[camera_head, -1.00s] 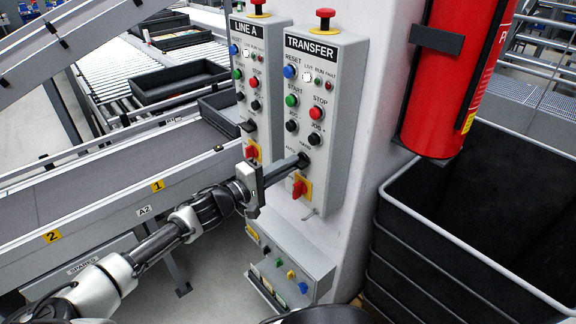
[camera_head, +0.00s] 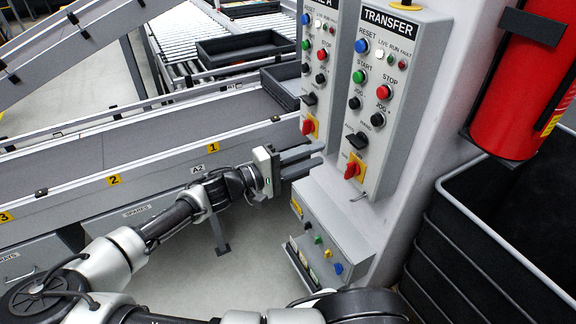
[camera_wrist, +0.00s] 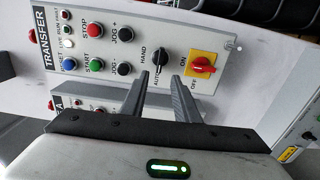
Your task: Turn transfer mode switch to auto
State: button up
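The grey TRANSFER panel (camera_head: 392,75) stands on a pale column. Its mode switch, a black knob (camera_head: 357,140), sits below the jog buttons and above the red on/off switch. In the wrist view the knob (camera_wrist: 162,60) lies just past my fingertips, between HAND and AUTO lettering; which mark it points to is not clear. My gripper (camera_head: 318,155) is open and empty, to the left of the switch in the head view and apart from the panel. In the wrist view its two fingers (camera_wrist: 160,76) are spread on either side of the knob's line.
The red on/off switch (camera_head: 352,170) on its yellow plate is close below the knob. The LINE A panel (camera_head: 318,65) stands at left. A lower grey box (camera_head: 325,225) juts out beneath. A fire extinguisher (camera_head: 515,90) and a black bin (camera_head: 490,240) are at right.

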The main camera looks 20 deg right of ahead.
jog(key=a, duration=0.7)
jog(key=shift+s, duration=0.3)
jog(key=s+a+f+m+g+y+p, duration=0.2)
jog(key=s+f+g+y, duration=0.4)
jog(key=s+y, duration=0.5)
jog(key=s+a+r+t+y, duration=0.1)
jog(key=a+r+t+y, duration=0.1)
jog(key=r, duration=0.6)
jog(key=s+a+r+t+y+p, duration=0.1)
jog(key=s+a+r+t+y, duration=0.1)
jog(key=r+t, duration=0.3)
jog(key=s+a+r+n+t+y+p, duration=0.1)
jog(key=s+a+r+t+y, duration=0.1)
jog(key=r, duration=0.9)
jog(key=shift+s+a+r+t+y, duration=0.25)
jog(key=shift+a+r+t+y, duration=0.2)
jog(key=shift+t, duration=0.25)
